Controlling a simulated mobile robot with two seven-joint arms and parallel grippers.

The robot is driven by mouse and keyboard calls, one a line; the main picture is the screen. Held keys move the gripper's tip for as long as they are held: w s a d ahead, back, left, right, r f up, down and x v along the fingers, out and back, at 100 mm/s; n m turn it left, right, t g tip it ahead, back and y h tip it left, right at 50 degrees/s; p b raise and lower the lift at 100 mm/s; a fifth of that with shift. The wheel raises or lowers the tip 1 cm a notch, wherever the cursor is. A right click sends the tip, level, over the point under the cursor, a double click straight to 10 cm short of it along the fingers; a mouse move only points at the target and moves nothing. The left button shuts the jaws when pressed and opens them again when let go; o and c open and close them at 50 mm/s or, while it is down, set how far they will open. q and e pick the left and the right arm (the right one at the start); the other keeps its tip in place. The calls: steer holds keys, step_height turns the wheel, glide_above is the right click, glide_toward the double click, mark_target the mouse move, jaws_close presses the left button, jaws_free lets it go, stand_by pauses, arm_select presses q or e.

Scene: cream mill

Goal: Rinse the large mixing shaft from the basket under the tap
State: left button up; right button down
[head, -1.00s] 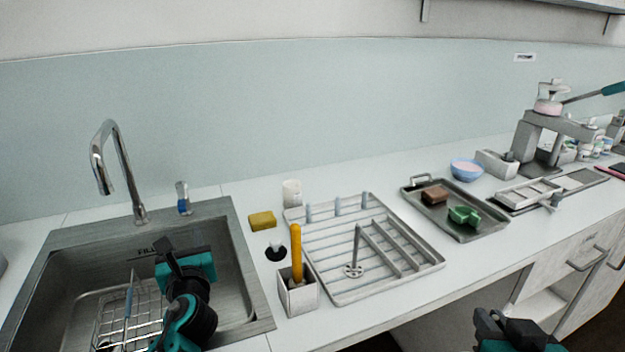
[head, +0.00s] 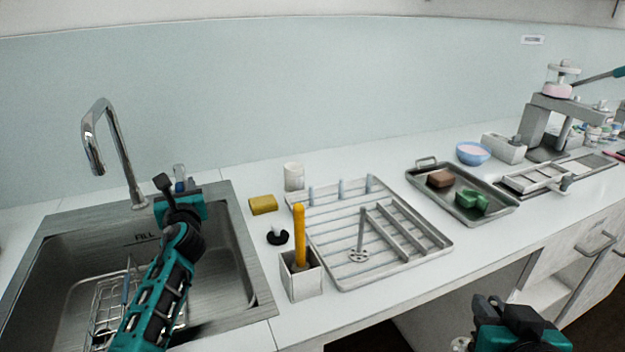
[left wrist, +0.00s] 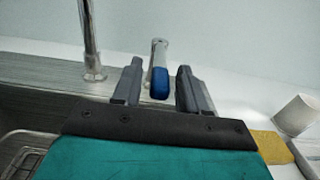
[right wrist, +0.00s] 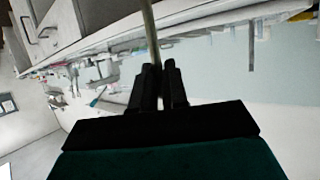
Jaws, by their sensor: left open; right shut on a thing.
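The curved metal tap (head: 118,150) stands behind the sink (head: 215,265). Its blue-tipped lever (left wrist: 160,82) shows between the fingers of my left gripper (left wrist: 159,72). My left gripper (head: 178,190) is open at the back rim of the sink, and I cannot tell whether it touches the lever. My right gripper (right wrist: 160,72) is shut on a thin metal rod (right wrist: 150,32), seemingly a mixing shaft. In the head view my right gripper (head: 490,305) is in front of the counter, with a small pale end of the shaft (head: 461,343) beside it. The wire basket (head: 95,305) is in the sink, partly hidden by my left arm.
A drying rack (head: 440,243) holds an upright shaft with a perforated disc (head: 358,255). A holder (head: 302,283) with a yellow-handled tool, a yellow sponge (head: 263,204) and a white cup (head: 293,176) stand near the sink. A tray (head: 500,217) lies further right.

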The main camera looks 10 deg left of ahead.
arm_select(q)
steer(key=shift+w+a, duration=0.25)
steer(key=shift+w, duration=0.15)
steer(key=shift+r, duration=0.1)
jaws_close()
stand_by(0.4)
